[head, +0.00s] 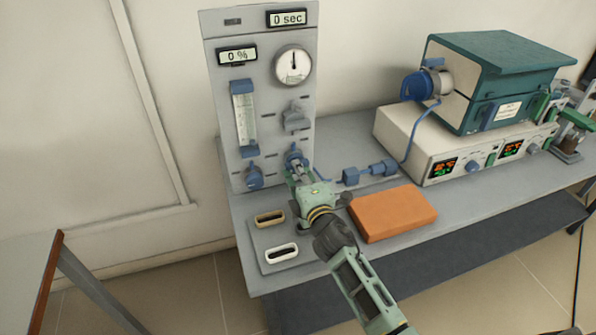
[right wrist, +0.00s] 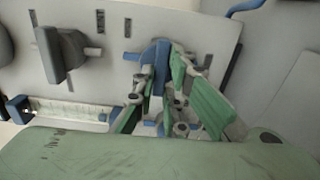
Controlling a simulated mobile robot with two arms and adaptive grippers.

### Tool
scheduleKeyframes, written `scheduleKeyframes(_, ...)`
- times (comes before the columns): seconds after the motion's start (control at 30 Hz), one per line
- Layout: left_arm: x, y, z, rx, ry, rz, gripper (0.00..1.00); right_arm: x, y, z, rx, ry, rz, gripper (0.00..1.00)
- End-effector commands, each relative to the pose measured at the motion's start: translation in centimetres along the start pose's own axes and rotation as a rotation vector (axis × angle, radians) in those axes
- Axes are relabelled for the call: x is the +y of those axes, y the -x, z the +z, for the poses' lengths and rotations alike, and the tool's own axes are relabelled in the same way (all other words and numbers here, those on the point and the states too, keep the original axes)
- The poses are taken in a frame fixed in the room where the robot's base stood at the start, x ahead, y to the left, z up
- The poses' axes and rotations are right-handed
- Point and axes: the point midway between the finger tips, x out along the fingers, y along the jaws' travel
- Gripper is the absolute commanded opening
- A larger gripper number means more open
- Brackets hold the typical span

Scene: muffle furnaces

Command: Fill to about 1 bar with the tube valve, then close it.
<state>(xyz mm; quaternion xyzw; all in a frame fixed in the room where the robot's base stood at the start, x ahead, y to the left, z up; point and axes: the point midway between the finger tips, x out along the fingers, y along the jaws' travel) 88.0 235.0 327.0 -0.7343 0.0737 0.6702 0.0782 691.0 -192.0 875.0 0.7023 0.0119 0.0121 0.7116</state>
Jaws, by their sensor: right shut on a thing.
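The grey gas panel (head: 222,100) stands upright at the back of the bench. It carries a round gauge (head: 293,65) whose needle points about straight up, and displays reading "0 %" (head: 237,56) and "0 sec" (head: 288,18). A blue valve knob (head: 294,154) sits low on the panel, with a blue tube running from it. My right gripper (head: 299,172) is at this knob; in the right wrist view the green-padded fingers (right wrist: 170,85) are shut on the blue knob (right wrist: 152,56). The fingers partly hide the knob. My left gripper is out of view.
A flowmeter (head: 244,117), another blue knob (head: 255,178) and a grey handle (head: 295,116) are close by on the panel. An orange block (head: 392,213) lies right of my arm. A teal furnace (head: 500,75) sits on a white control box (head: 400,148) at right.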

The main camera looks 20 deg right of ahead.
Motion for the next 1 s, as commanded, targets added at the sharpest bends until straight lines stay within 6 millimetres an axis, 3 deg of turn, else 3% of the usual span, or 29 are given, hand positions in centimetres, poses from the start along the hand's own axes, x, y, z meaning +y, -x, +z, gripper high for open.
scheduleKeyframes(0.2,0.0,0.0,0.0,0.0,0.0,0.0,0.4,-0.2,0.0,0.0,0.0,0.005,-0.003,0.0)
scheduleKeyframes(0.23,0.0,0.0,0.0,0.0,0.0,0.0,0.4,-0.2,0.0,0.0,0.0,0.005,-0.003,0.14)
scheduleKeyframes(0.43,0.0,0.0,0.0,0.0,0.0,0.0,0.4,-0.1,0.0,0.0,0.0,0.004,-0.002,0.3)
scheduleKeyframes(0.77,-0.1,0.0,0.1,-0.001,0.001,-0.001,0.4,-0.1,0.2,0.0,0.0,0.002,-0.001,0.3)
scheduleKeyframes(1.0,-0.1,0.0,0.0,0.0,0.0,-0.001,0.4,-0.2,3.9,0.0,0.001,0.003,-0.003,0.3)
